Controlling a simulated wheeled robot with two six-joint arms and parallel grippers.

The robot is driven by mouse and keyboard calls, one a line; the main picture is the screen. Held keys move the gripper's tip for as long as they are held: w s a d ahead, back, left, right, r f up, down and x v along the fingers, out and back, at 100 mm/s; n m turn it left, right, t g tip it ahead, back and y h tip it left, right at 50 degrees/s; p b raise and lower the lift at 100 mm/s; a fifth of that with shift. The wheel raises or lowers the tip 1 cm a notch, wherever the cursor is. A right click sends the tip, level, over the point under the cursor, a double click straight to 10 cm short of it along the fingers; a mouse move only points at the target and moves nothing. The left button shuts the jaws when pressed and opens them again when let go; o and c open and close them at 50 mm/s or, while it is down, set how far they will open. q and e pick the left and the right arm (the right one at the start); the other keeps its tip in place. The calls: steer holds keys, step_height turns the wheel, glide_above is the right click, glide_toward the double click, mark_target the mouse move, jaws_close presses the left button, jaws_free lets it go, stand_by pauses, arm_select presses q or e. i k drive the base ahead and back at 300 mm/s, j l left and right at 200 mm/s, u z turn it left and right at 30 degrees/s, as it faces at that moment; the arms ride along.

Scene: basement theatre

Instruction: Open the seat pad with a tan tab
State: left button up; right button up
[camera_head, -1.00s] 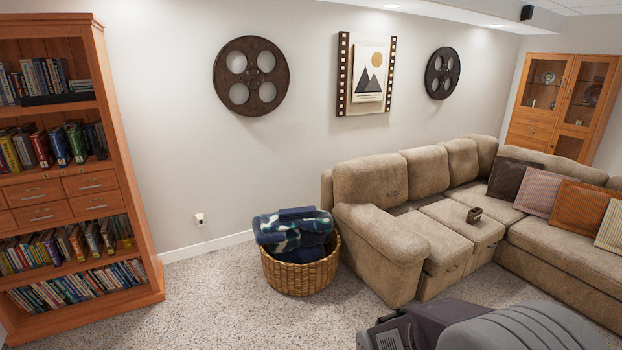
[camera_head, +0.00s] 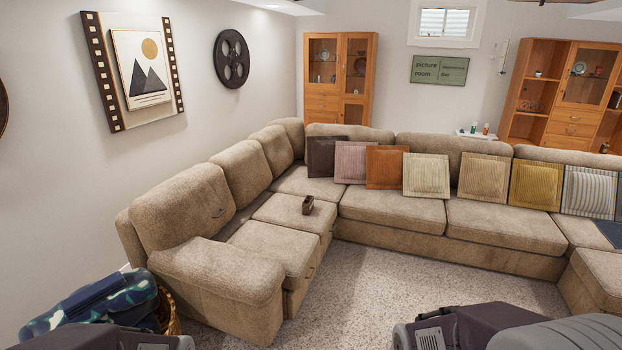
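The beige sectional sofa runs along the left and back walls. Its left arm has a near seat pad (camera_head: 275,247) and a far seat pad (camera_head: 285,210), both lying flat. A small dark handle or loop (camera_head: 310,272) shows on the near pad's front side. Another small loop (camera_head: 218,213) shows on the nearest backrest (camera_head: 185,200). I cannot make out a tan tab on any pad at this size. A small brown holder (camera_head: 308,204) stands on the far pad. Neither of my grippers is in view; only grey arm parts show at the bottom edge.
A wicker basket (camera_head: 169,312) with blue and green blankets (camera_head: 95,300) stands at the lower left, beside the sofa armrest (camera_head: 225,270). Several cushions (camera_head: 385,167) line the back seats. Open carpet (camera_head: 380,285) lies in front of the sofa. Wooden cabinets (camera_head: 340,80) stand behind.

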mark_target(297, 250)
steer(key=i+l+u, duration=0.25)
steer(key=i, duration=0.35)
steer(key=i+l+u, duration=0.25)
steer(key=i+l, duration=0.3)
steer(key=i+l+u, duration=0.45)
steer(key=l+u, duration=0.15)
steer(key=l, duration=0.25)
steer(key=i+l+u, duration=0.15)
steer(key=l+u, duration=0.2)
steer(key=l, duration=0.15)
steer(key=i+l+u, duration=0.1)
steer(key=l+u, duration=0.2)
steer(key=l, duration=0.25)
steer(key=l+u, duration=0.3)
steer(key=l, duration=0.25)
